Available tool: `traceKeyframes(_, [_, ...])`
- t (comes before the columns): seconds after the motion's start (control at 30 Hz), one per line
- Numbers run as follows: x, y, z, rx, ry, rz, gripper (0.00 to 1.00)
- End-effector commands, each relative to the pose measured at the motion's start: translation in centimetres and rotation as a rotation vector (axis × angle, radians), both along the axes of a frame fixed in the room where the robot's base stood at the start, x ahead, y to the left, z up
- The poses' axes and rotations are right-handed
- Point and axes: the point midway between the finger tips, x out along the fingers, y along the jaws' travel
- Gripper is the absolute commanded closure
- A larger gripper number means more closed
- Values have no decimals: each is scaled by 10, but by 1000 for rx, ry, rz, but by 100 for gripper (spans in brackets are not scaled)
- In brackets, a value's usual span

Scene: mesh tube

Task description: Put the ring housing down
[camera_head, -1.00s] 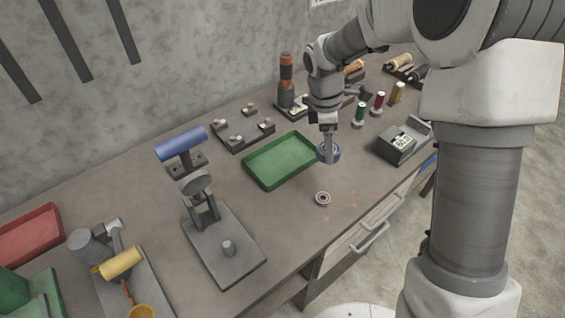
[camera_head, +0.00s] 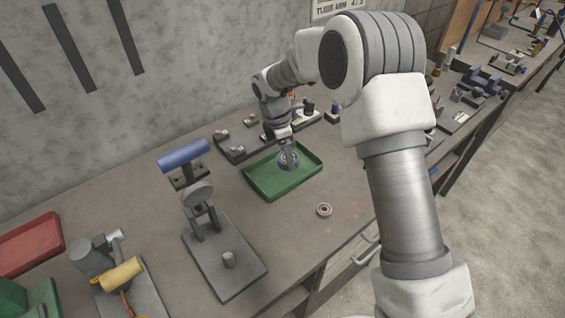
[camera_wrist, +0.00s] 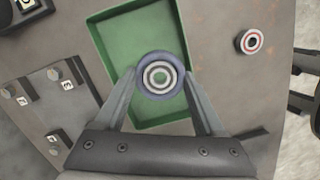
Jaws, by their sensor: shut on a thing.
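The ring housing (camera_wrist: 160,75) is a round blue-grey ring with pale and dark circles inside. In the wrist view my gripper (camera_wrist: 160,80) is shut on it, one finger at each side. In the head view the ring housing (camera_head: 288,161) is at the tip of my gripper (camera_head: 287,157), over the green tray (camera_head: 262,193). The tray also shows beneath it in the wrist view (camera_wrist: 112,40). I cannot tell whether the ring housing touches the tray floor. Nothing else shows in the tray.
A small red-and-white ring (camera_head: 324,210) lies on the bench, in front of the tray. A grey press-like stand (camera_head: 225,255) is left of the tray. A dark plate with metal posts (camera_head: 240,140) lies behind it. The bench around the small ring is clear.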

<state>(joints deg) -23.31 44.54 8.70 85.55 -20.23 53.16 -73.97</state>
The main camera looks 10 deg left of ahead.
Motion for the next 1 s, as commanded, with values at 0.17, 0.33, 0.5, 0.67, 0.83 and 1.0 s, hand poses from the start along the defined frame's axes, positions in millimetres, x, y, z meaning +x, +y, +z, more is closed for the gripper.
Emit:
traceKeyframes(0.17, [8,13,-8,0,-2,-1,100])
traceKeyframes(0.33, [9,13,-18,-1,0,-2,100])
traceKeyframes(0.5, [8,13,-43,-2,1,0,100])
traceKeyframes(0.67, [9,14,-49,0,-2,-1,100])
traceKeyframes(0.83, [9,13,-50,0,-3,-2,100])
traceKeyframes(1.0, [9,13,-53,0,0,-2,18])
